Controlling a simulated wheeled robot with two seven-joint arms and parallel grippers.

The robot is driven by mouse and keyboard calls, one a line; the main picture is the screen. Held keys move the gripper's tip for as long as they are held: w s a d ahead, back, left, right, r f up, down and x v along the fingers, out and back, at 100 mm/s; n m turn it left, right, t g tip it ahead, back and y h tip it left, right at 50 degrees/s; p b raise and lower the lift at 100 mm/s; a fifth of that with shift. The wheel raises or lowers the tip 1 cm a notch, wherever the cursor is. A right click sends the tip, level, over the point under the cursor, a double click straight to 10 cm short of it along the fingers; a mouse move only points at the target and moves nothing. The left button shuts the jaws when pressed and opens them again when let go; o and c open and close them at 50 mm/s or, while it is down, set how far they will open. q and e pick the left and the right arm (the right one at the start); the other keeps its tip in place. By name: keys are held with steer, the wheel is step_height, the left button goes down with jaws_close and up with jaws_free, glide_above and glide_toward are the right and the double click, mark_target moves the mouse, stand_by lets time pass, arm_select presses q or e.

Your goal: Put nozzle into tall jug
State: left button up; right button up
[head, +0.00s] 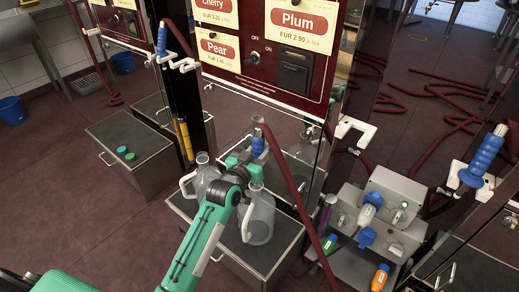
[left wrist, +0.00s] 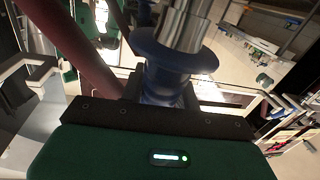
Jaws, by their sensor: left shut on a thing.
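My left gripper (head: 243,160) is shut on the blue nozzle (head: 257,147), above the clear jugs. In the left wrist view, the nozzle's blue collar (left wrist: 170,60) and metal part stand up from the gripper's dark fingers. A dark red hose (head: 290,185) runs from the nozzle down to the right. One clear jug (head: 262,222) with a pale handle stands below and right of the gripper, partly behind my arm. Another clear jug (head: 203,162) stands behind and to the left, also partly hidden. I cannot tell which is the tall one. My right gripper is not in view.
Both jugs stand on a dark-topped box (head: 273,262) against the red pump cabinet (head: 262,75). Another blue nozzle (head: 482,158) is at right. A grey unit (head: 397,188) with coloured connectors stands right of the jugs.

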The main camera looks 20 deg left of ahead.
arm_select(q)
steer(key=shift+f+b, duration=1.15)
steer(key=shift+f, duration=1.25)
steer(key=o, duration=1.2)
steer(key=shift+s, duration=0.1)
steer(key=s+a+p, duration=0.1)
steer(key=s, duration=0.8)
steer(key=s+a+p, duration=0.1)
steer(key=s, duration=0.3)
steer(key=shift+s+a+p, duration=0.2)
steer(key=shift+a+p, duration=0.1)
steer(key=shift+a, duration=0.05)
